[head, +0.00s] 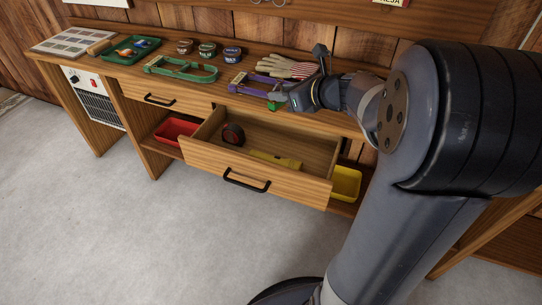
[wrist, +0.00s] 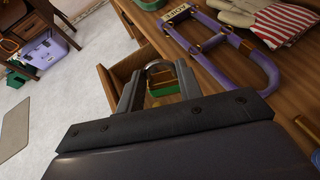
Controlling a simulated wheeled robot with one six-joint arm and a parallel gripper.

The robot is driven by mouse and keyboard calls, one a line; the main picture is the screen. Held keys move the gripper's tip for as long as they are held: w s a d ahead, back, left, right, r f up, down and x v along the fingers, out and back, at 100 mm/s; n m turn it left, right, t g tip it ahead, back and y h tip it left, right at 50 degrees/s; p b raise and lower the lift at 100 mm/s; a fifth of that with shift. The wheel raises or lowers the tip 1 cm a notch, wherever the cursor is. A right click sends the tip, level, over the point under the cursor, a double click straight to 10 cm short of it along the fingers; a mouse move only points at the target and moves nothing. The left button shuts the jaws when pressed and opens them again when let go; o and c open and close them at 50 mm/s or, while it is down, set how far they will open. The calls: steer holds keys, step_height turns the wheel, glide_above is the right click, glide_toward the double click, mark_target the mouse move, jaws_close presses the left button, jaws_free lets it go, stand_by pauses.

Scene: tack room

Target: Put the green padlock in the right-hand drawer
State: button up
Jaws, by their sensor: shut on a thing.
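The green padlock (head: 273,106) is held by my gripper (head: 281,101) near the bench's front edge, by the back of the open right-hand drawer (head: 205,157). In the wrist view the padlock's green body (wrist: 166,88) and metal shackle (wrist: 160,67) show between the two fingers of my gripper (wrist: 160,84). The drawer's wooden wall (wrist: 108,88) shows below and to the left of the fingers there. The drawer holds a black and red round item (head: 233,134) and a yellow tool (head: 276,159). Its exact height above the drawer is hard to tell.
The left drawer (head: 165,98) is shut. On the bench stand a purple frame (head: 248,87), a green frame (head: 180,70), striped gloves (head: 287,67), several tins (head: 207,49) and a green tray (head: 131,49). Red (head: 176,130) and yellow bins (head: 345,184) sit below.

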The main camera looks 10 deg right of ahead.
step_height(320, 180, down, 18)
steer(key=b, duration=0.8)
steer(key=shift+r, duration=0.25)
steer(key=shift+f, duration=0.1)
steer(key=shift+f, duration=0.2)
steer(key=o, duration=1.2)
steer(key=shift+r, duration=0.1)
steer(key=shift+r, duration=0.15)
steer(key=shift+s+d+r, duration=0.2)
steer(key=shift+r, duration=0.05)
steer(key=p+v, duration=0.4)
steer(key=v, duration=0.7)
steer(key=shift+s, duration=0.2)
steer(key=shift+d, duration=0.1)
